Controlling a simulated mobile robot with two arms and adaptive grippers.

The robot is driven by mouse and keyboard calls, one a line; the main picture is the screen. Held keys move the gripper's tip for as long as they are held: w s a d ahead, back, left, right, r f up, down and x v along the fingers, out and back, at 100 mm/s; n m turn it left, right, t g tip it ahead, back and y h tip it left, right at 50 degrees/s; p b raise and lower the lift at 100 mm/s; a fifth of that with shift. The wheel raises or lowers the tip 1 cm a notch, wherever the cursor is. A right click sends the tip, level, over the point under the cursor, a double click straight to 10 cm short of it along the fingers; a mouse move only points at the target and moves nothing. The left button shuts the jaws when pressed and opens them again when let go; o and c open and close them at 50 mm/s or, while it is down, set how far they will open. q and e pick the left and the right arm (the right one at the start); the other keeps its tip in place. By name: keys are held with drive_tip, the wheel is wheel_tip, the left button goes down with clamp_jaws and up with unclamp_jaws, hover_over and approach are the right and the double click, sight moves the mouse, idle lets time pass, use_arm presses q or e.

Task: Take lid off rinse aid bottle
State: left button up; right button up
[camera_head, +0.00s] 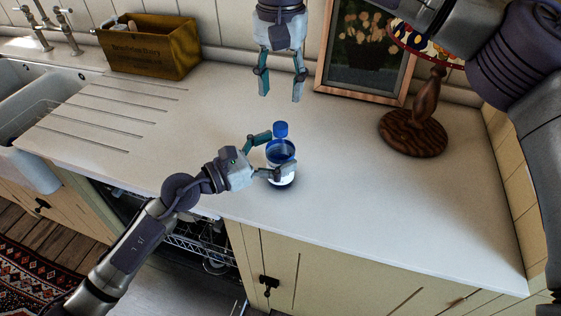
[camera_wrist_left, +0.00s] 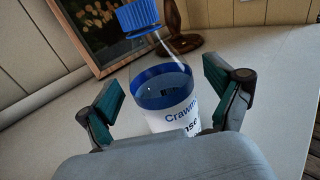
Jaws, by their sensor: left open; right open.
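The rinse aid bottle (camera_head: 281,158) stands upright on the countertop near its front edge. It has a clear upper part, a blue and white label and a blue lid (camera_head: 281,129) on top. The bottle (camera_wrist_left: 168,92) and its ribbed lid (camera_wrist_left: 138,16) also show in the left wrist view. My left gripper (camera_head: 269,155) is open, with its fingers on either side of the bottle's body; I cannot tell whether they touch it. My right gripper (camera_head: 282,98) is open and empty, pointing down above and behind the lid.
A wooden lamp base (camera_head: 414,132) stands at the right, beside a framed picture (camera_head: 367,45). A yellow-brown box (camera_head: 150,47) stands at the back left near the sink (camera_head: 22,90). The countertop (camera_head: 360,200) is clear right of the bottle. An open dishwasher rack (camera_head: 195,245) shows below the counter.

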use_arm(q)
drive_tip(key=shift+w+d, duration=0.25)
drive_tip(key=shift+d, duration=0.15)
